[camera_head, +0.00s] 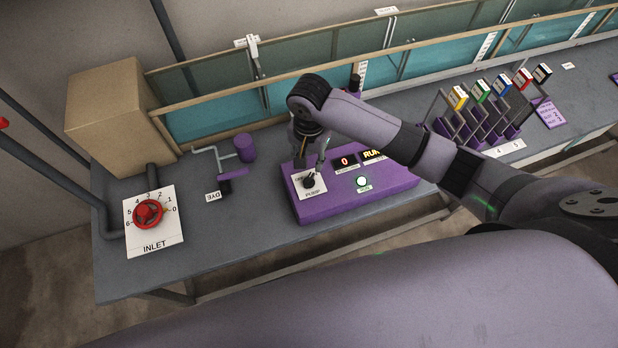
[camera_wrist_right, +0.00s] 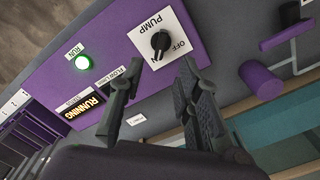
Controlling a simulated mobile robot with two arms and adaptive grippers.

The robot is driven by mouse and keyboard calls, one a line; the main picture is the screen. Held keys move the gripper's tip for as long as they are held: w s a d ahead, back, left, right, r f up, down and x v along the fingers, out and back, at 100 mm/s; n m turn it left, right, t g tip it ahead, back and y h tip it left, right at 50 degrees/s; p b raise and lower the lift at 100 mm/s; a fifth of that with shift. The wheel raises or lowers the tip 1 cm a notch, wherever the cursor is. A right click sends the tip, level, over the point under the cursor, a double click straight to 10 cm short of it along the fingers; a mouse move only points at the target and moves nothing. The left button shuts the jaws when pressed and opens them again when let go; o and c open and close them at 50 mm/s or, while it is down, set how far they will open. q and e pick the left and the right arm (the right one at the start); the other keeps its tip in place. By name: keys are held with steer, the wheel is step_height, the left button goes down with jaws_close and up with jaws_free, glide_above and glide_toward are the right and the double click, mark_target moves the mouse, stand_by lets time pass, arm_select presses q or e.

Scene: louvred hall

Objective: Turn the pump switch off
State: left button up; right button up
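The pump switch (camera_head: 309,182) is a black rotary knob on a white plate marked PUMP, on the purple panel (camera_head: 345,206). In the right wrist view the knob (camera_wrist_right: 160,41) shows clearly, with OFF printed beside it; I cannot tell surely which mark it points at. My right gripper (camera_head: 309,160) hangs just above and behind the knob in the head view. In the wrist view its two fingers (camera_wrist_right: 162,64) are spread, with nothing between them, and appear apart from the knob. A green RUN lamp (camera_head: 362,182) is lit and the display (camera_head: 374,155) reads RUNNING. My left gripper is not in view.
A red INLET valve wheel (camera_head: 148,212) stands at the bench's left, before a tan box (camera_head: 117,112). A purple DYE fitting with pipes (camera_head: 243,148) is left of the panel. Coloured cards in slanted holders (camera_head: 478,122) stand right. A glazed channel runs behind.

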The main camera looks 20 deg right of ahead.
mark_target(309, 178)
steer(key=shift+f, duration=4.75)
jaws_close()
